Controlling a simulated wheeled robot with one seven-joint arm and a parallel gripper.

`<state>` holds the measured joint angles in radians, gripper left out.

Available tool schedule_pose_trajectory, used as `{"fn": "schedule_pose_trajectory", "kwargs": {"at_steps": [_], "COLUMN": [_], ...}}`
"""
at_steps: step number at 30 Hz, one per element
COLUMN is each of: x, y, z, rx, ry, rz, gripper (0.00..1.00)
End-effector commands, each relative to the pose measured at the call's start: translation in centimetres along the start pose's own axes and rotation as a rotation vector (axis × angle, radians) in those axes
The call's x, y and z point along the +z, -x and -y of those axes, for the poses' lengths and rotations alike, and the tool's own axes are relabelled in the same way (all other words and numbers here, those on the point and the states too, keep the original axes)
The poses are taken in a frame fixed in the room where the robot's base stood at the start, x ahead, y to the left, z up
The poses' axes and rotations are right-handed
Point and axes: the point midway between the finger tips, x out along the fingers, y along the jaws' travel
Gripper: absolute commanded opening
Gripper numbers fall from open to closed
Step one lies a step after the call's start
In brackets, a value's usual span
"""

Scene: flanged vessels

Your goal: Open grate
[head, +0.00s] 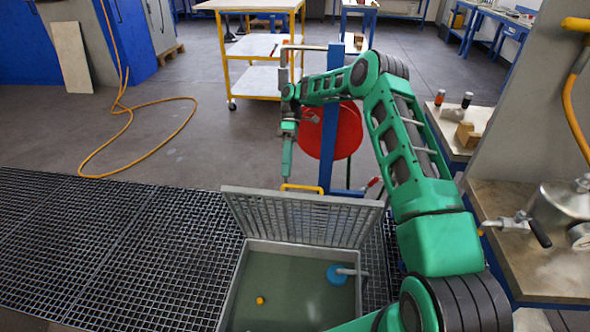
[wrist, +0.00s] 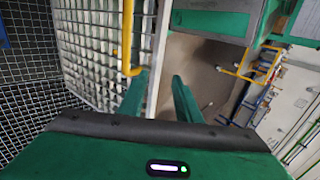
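The grate lid (head: 300,218) stands raised on the far side of a square pit (head: 238,285), tilted up steeply. A yellow handle (head: 303,188) is on its upper edge. My gripper (head: 287,172) points down close to the left end of this handle. Whether finger and handle touch is unclear.
Greenish water with a small yellow ball (head: 260,300) and a blue round part (head: 336,276) is in the pit. A blue post with a red disc (head: 335,130) stands behind the lid. A workbench (head: 540,240) is at right. Floor grating (head: 110,240) at left is clear.

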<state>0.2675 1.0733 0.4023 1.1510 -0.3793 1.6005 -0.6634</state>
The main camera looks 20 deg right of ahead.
Motion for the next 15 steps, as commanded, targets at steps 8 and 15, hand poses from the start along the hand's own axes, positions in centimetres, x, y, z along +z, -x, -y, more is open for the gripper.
{"fn": "schedule_pose_trajectory", "kwargs": {"at_steps": [8,15], "x": [-1.7,-1.9], "y": [-0.3,-0.3], "z": [2.9,3.2], "rx": [-0.001,0.0], "ry": [-0.001,-0.002], "rz": [0.0,0.0], "gripper": [0.31,0.31]}}
